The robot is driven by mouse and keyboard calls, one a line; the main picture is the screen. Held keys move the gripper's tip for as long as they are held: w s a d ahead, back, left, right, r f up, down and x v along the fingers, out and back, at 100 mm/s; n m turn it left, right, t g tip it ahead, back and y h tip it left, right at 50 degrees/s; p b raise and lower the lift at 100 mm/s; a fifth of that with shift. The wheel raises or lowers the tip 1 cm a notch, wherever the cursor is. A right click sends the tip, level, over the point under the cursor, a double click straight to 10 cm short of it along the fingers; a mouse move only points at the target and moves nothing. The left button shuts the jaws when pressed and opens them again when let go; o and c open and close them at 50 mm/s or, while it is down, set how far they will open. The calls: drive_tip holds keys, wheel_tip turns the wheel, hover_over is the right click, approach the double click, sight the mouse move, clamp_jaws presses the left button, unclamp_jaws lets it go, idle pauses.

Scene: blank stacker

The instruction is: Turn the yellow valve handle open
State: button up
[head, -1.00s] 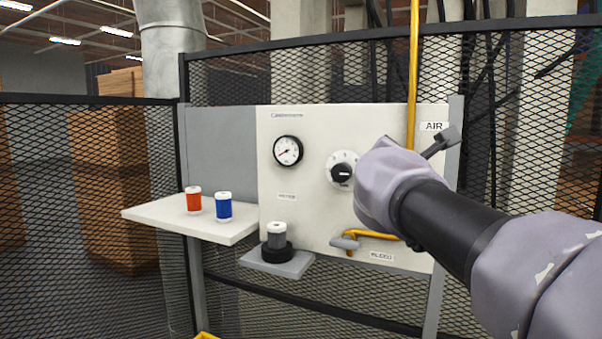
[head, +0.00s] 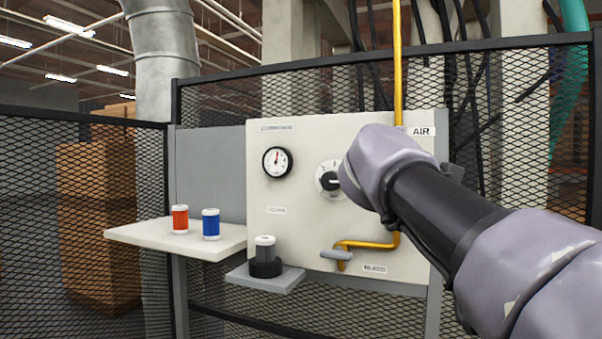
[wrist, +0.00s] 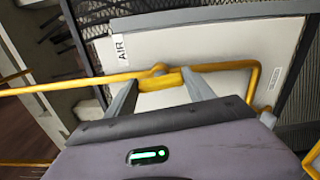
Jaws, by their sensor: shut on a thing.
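The yellow valve handle (wrist: 160,82) shows in the wrist view on the yellow pipe (wrist: 70,86). It lies about in line with the pipe. My gripper (wrist: 158,78) has one finger on each side of the handle and is shut on it. In the head view my wrist covers the handle and the fingers.
A black-and-white dial (head: 329,180) sits just left of my wrist. A grey bleed lever (head: 337,255) is below. A white shelf (head: 150,233) holds an orange can (head: 180,219) and a blue can (head: 211,224).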

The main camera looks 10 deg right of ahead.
drive_tip(key=shift+m+b, duration=0.3)
drive_tip(key=shift+m, duration=0.2)
idle(0.3)
drive_tip(key=o, duration=1.4)
drive_tip(key=shift+s, duration=0.1)
